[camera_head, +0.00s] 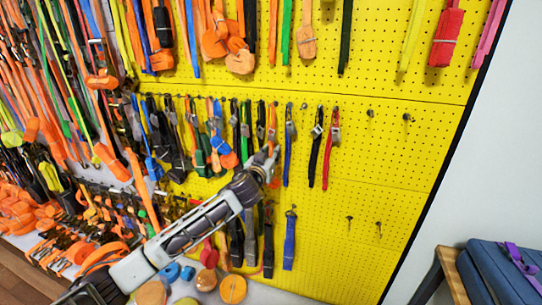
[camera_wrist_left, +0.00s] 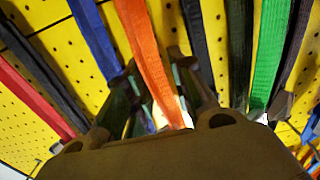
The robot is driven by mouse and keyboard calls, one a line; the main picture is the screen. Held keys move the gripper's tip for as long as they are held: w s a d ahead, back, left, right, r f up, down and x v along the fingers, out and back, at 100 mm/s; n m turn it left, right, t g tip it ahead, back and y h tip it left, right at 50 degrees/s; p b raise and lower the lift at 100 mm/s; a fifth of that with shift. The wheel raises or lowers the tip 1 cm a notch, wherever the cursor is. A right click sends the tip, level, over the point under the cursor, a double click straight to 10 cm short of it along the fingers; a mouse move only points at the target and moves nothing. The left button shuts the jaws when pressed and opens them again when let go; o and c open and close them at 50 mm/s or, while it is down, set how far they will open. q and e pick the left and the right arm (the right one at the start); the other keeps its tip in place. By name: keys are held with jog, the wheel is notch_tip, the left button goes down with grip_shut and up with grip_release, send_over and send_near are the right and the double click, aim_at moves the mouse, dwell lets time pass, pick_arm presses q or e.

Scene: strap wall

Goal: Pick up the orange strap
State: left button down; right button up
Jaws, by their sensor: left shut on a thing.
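The orange strap (camera_wrist_left: 146,50) hangs down between the two fingers of my left gripper (camera_wrist_left: 155,64) in the left wrist view. The fingers are shut on it, and its lower end shows just above the gripper body. In the head view my left gripper (camera_head: 268,162) is up against the row of hanging straps on the yellow pegboard. There the gripper and arm hide most of the held strap. My right gripper is not in view.
A blue strap (camera_head: 289,150) and a red strap (camera_head: 327,160) hang just right of the gripper. A green strap (camera_wrist_left: 268,60) hangs close by in the wrist view. The pegboard (camera_head: 400,160) is mostly bare further right. A blue case (camera_head: 490,275) is at lower right.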

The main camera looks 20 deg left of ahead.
pick_arm(q)
jog(key=shift+r+b, duration=0.3)
jog(key=shift+r, duration=1.3)
jog(key=b, duration=0.4)
send_near(271, 145)
jog(key=s+a+f, duration=0.1)
jog(key=s, duration=0.4)
jog(key=shift+s+f, duration=0.15)
jog(key=shift+f, duration=0.05)
